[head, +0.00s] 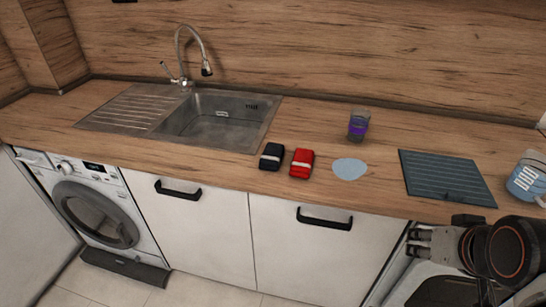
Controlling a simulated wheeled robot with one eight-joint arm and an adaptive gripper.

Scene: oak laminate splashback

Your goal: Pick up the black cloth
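The black cloth (272,156) is a small folded dark bundle with a pale band across it. It lies on the wooden counter just in front of the sink's right end, left of a similar red folded cloth (302,163). My gripper (412,243) is at the lower right, in front of the counter's edge and well to the right of the black cloth. Its fingers point left and look apart, with nothing seen between them.
A light blue disc (349,169), a cup with a purple band (358,126), a dark ribbed mat (446,178) and a blue-and-white container (527,178) stand or lie rightward along the counter (225,170). The sink (218,120) and tall faucet (190,55) are behind left.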

